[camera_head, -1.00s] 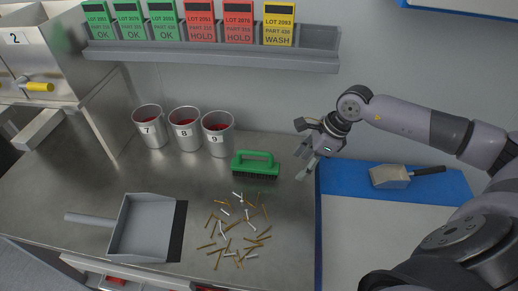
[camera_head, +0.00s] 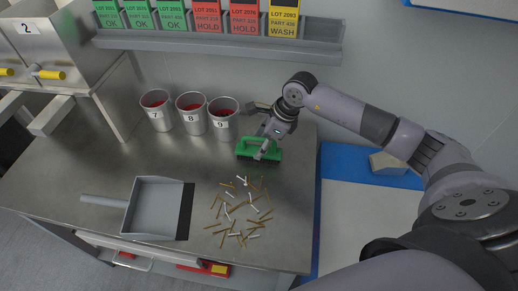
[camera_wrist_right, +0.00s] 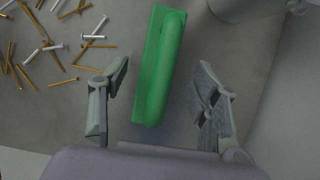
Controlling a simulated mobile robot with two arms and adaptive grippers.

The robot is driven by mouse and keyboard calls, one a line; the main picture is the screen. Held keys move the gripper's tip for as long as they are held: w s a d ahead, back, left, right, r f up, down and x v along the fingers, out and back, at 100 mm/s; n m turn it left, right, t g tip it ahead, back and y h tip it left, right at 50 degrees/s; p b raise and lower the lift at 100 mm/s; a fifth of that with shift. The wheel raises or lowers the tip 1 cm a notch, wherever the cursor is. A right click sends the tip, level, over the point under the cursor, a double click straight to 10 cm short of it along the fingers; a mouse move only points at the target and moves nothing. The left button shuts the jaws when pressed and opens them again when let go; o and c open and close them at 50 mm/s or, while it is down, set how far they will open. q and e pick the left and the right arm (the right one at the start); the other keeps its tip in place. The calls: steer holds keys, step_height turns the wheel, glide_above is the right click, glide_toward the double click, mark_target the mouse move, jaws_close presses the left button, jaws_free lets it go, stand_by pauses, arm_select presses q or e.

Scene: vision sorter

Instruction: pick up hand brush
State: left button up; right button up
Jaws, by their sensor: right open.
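The green hand brush (camera_head: 246,151) lies on the metal table, just below the cup marked 9 in the head view. My right gripper (camera_head: 265,140) is directly over the brush and covers part of it. In the right wrist view the brush (camera_wrist_right: 160,65) shows its green handle lengthwise, with its near end between the two open fingers of the gripper (camera_wrist_right: 163,105). The fingers are apart from the handle on both sides, and whether any part touches it cannot be told. My left gripper does not show.
Several loose screws and pins (camera_head: 241,212) lie below the brush. A grey dustpan (camera_head: 155,208) is at left. Metal cups, among them cup 9 (camera_head: 222,126), stand close behind the brush. A blue mat (camera_head: 335,160) lies at right, and a shelf (camera_head: 220,44) hangs behind.

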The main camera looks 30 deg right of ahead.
mark_target(257, 149)
steer(key=x, duration=0.4)
steer(key=shift+f+p, duration=0.25)
steer(key=shift+p, duration=0.05)
steer(key=shift+c, duration=0.4)
steer(key=shift+r, duration=0.1)
steer(key=c, duration=1.3)
steer(key=shift+o, duration=0.2)
